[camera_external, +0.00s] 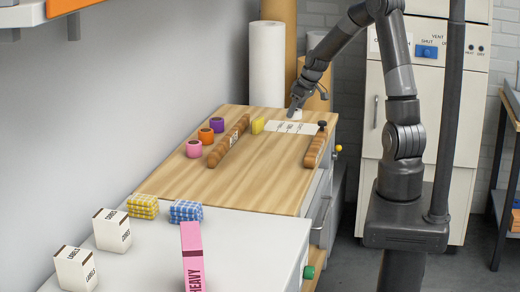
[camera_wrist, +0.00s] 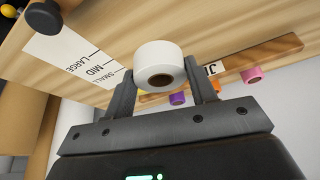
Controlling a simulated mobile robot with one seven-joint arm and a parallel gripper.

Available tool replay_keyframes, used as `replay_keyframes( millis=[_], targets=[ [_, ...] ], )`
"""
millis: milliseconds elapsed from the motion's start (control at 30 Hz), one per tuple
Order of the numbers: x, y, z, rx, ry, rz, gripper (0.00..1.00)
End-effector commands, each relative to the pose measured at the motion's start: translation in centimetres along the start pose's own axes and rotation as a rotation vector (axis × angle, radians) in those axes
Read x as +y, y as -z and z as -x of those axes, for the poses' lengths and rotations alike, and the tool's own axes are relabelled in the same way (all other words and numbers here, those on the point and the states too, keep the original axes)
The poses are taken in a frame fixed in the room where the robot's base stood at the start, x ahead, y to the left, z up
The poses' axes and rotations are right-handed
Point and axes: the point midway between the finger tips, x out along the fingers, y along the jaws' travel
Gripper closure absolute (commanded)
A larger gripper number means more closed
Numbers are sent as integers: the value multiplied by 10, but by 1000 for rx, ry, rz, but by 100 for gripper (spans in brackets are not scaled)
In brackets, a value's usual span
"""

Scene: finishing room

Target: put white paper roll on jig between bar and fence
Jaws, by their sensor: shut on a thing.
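My gripper (camera_external: 295,109) is shut on the white paper roll (camera_wrist: 160,68), at the back of the wooden worktop near the far edge of a white card. The roll is partly visible below the fingers (camera_external: 296,115); its hollow core shows in the wrist view. I cannot tell whether it touches the top. A long brown wooden strip with lettering (camera_external: 228,142) lies left of the card; it also shows behind the roll (camera_wrist: 240,68). A shorter brown strip (camera_external: 315,149) lies at the right edge by a black knob (camera_external: 323,124). I cannot tell which is bar or fence.
The card (camera_external: 282,128) is marked small, mid, large (camera_wrist: 62,47). Boxes stand on the front white counter.

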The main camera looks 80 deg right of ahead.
Motion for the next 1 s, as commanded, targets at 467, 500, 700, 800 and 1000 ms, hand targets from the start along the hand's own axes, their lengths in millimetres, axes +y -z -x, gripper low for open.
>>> replay_keyframes(
  millis=[467,500,700,800,1000],
  targets=[
    [45,-51,12,-6,-58,-115,71],
    [41,-48,7,-6,-57,-113,71],
    [16,-31,-24,-6,-56,-111,71],
    [6,-24,-38,-7,-56,-111,71],
    [-13,-10,-62,-6,-57,-112,71]
  ],
)
